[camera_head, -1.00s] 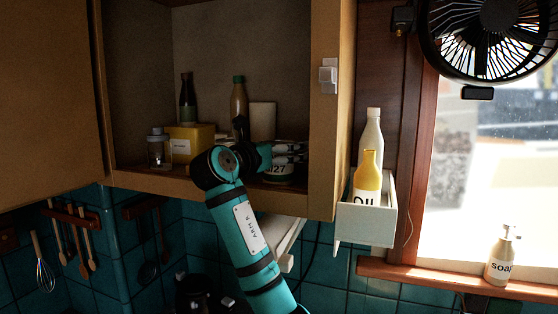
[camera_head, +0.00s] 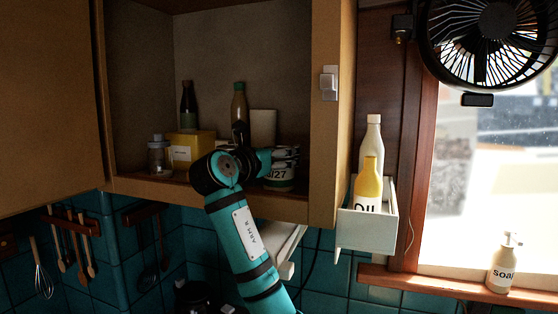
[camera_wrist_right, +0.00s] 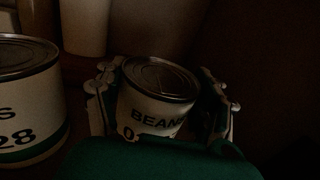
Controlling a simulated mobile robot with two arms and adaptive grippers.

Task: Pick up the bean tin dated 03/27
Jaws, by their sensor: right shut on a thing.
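The bean tin (camera_wrist_right: 155,112), pale with dark lettering "BEAN" and a partly hidden date, stands between the fingers of my right gripper (camera_wrist_right: 158,80) in the right wrist view. The fingers are shut on its two sides. In the head view the tin (camera_head: 279,180) shows "27" on its label, at the right of the open cupboard, with my right gripper (camera_head: 284,157) across its upper part. Whether its base touches the shelf I cannot tell. A second tin (camera_wrist_right: 28,105), ending in "28", stands to the left in the wrist view. My left gripper is out of view.
On the cupboard shelf (camera_head: 140,186) are a glass jar (camera_head: 160,155), a yellow box (camera_head: 190,147), a dark bottle (camera_head: 188,106) and a brown bottle (camera_head: 239,102). The cupboard's right side wall (camera_head: 325,130) stands close to the held tin.

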